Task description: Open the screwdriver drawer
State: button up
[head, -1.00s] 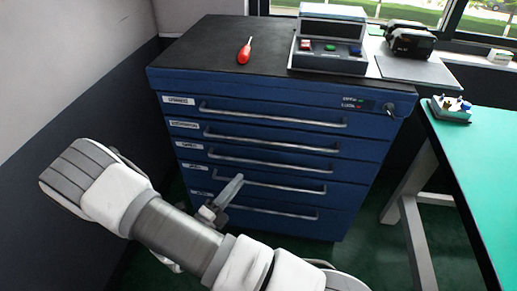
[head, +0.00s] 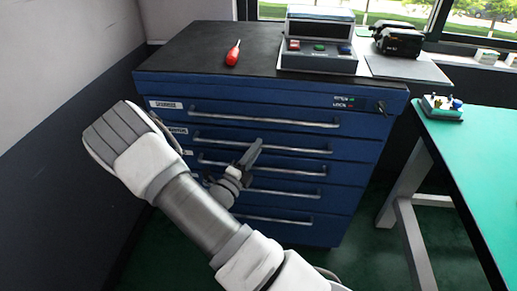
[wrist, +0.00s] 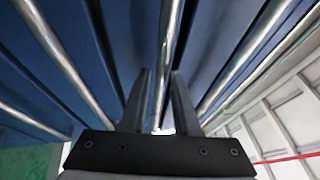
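The blue drawer cabinet (head: 265,88) stands ahead in the head view, with several stacked drawers, all shut, each with a long silver bar handle. The label on the top drawer (head: 165,105) and the longer label on the second drawer (head: 176,130) are too small to read surely; my arm covers lower labels.
A red screwdriver (head: 233,52) and a control box (head: 318,60) with coloured buttons lie on the cabinet top. A small lock panel (head: 343,102) is at the cabinet's upper right. A green-topped table (head: 480,150) stands right; a wall (head: 60,60) is close on the left.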

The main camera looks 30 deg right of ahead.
jog(key=shift+x, duration=0.85)
grip_shut()
dwell(0.8)
